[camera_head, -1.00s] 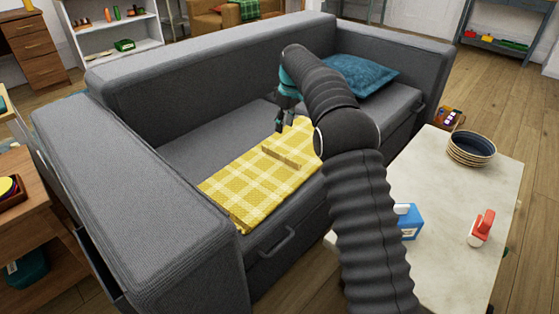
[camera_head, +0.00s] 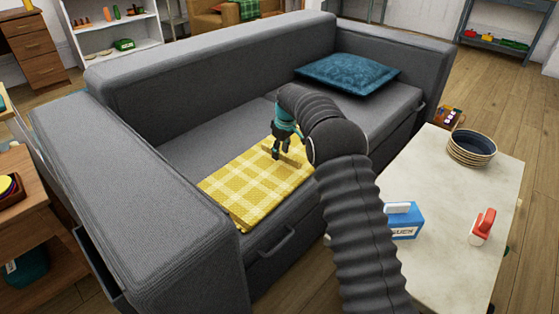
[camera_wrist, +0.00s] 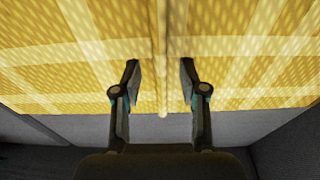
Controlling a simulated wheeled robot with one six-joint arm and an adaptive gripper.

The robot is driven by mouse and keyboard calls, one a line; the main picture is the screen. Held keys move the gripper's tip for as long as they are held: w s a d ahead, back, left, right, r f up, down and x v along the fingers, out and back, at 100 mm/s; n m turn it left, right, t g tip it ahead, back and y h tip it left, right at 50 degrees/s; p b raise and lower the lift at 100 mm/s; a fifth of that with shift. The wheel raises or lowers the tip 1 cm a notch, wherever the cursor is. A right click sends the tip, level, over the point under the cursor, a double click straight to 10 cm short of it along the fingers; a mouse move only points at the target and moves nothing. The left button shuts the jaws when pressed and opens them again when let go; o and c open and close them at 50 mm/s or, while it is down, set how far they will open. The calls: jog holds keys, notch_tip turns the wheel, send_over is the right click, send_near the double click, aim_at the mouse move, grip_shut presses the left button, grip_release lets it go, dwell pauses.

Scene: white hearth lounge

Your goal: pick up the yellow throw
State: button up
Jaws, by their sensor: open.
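The yellow throw (camera_head: 250,185), checked with pale stripes, lies flat on the grey sofa seat. A raised fold or ridge stands up along its middle. My gripper (camera_head: 279,152) points down over the throw at this ridge in the head view. In the wrist view, my gripper (camera_wrist: 160,85) is open, with one finger on each side of the ridge of the yellow throw (camera_wrist: 230,60). Nothing is held between the fingers. I cannot tell whether the fingertips touch the cloth.
The grey sofa (camera_head: 185,155) has a raised arm at the left and a backrest behind. A teal cushion (camera_head: 347,72) lies at the seat's far end. A pale table (camera_head: 440,200) at the right holds stacked bowls (camera_head: 471,148), a blue box (camera_head: 404,222) and a red-handled item (camera_head: 482,227).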

jog(key=shift+f, duration=0.55)
grip_shut()
jog(key=shift+r, duration=0.1)
